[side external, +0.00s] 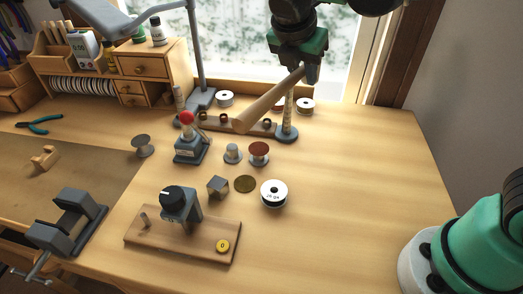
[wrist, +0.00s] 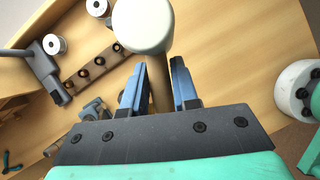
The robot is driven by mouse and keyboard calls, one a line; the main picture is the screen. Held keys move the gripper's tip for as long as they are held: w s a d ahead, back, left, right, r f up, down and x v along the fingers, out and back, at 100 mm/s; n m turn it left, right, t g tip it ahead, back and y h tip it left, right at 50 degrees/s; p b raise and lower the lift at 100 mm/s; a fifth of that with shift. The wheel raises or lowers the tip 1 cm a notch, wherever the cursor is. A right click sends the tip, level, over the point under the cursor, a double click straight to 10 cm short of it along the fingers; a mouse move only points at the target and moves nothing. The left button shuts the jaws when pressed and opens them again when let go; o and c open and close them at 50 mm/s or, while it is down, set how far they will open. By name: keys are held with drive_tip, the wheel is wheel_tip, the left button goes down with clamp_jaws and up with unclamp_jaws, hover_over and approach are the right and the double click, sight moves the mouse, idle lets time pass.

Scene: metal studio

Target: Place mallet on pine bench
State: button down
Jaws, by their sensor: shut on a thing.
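The mallet (side external: 266,103) is a pale wooden tapered rod, held tilted, its thicker end pointing down and left in the side view. My gripper (side external: 306,72) is shut on its upper end, near the window. In the wrist view the mallet's pale rounded end (wrist: 143,25) sticks out beyond the blue fingers of my gripper (wrist: 157,82), with its brown shaft between them. The pine bench (side external: 365,190) lies below. The mallet seems to hang above its back part; the exact gap is hard to tell.
The bench's right side is clear.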

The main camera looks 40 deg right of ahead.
sight(296, 157)
wheel_tip(296, 157, down, 17)
drive_tip(key=shift+f, duration=0.15)
idle(0.4)
drive_tip(key=shift+f, duration=0.1)
drive_tip(key=c, duration=0.7)
unclamp_jaws()
drive_tip(key=shift+o, duration=0.2)
drive_tip(key=v, duration=1.2)
drive_tip(key=s+d+r+m+t+y, duration=0.1)
drive_tip(key=d+m, duration=0.3)
drive_tip(key=m, duration=0.7)
drive_tip(key=s+d+r+m+t+y, duration=0.1)
drive_tip(key=s+d+m+t+y, duration=0.3)
drive_tip(key=m, duration=0.7)
drive_tip(key=shift+s+d+m, duration=0.15)
drive_tip(key=shift+s+m, duration=0.05)
drive_tip(key=shift+m, duration=0.1)
